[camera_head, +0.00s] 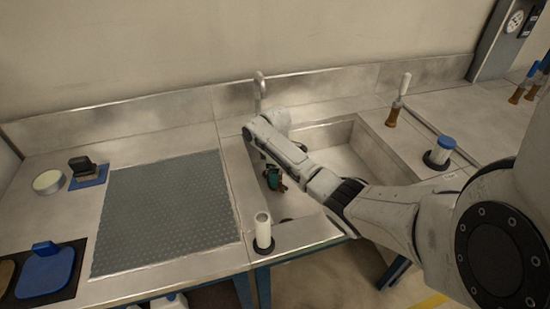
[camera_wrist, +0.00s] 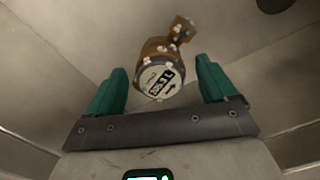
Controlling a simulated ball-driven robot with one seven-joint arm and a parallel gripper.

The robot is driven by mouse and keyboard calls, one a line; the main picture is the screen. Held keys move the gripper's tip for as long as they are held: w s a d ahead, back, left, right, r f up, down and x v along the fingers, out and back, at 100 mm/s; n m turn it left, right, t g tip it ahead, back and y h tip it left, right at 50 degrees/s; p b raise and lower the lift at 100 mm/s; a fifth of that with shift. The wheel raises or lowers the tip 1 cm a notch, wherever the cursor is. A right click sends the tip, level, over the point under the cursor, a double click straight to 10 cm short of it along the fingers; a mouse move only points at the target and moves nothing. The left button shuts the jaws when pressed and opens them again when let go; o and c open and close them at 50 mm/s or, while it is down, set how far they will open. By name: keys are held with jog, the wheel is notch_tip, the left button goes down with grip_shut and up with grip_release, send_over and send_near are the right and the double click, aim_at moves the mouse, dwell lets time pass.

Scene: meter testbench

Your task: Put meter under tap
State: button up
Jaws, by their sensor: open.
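In the wrist view the meter (camera_wrist: 156,76) has a brown body, a round white dial with dark digits and a stub fitting at its upper right. It lies on the pale sink floor, tilted in the picture. My gripper (camera_wrist: 162,85) has two green fingers, open on either side of the meter with gaps at both sides; I cannot tell the height between them. The tap (camera_head: 260,84) is a metal spout at the back of the sink, behind my wrist.
A white cylinder (camera_head: 263,231) stands at the sink's front left edge. A blue-capped container (camera_head: 440,151) and a white-topped tool (camera_head: 399,100) stand to the right. The sink walls surround my gripper.

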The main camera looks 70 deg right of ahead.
notch_tip(320, 180, up, 8)
jog(key=shift+f, duration=0.25)
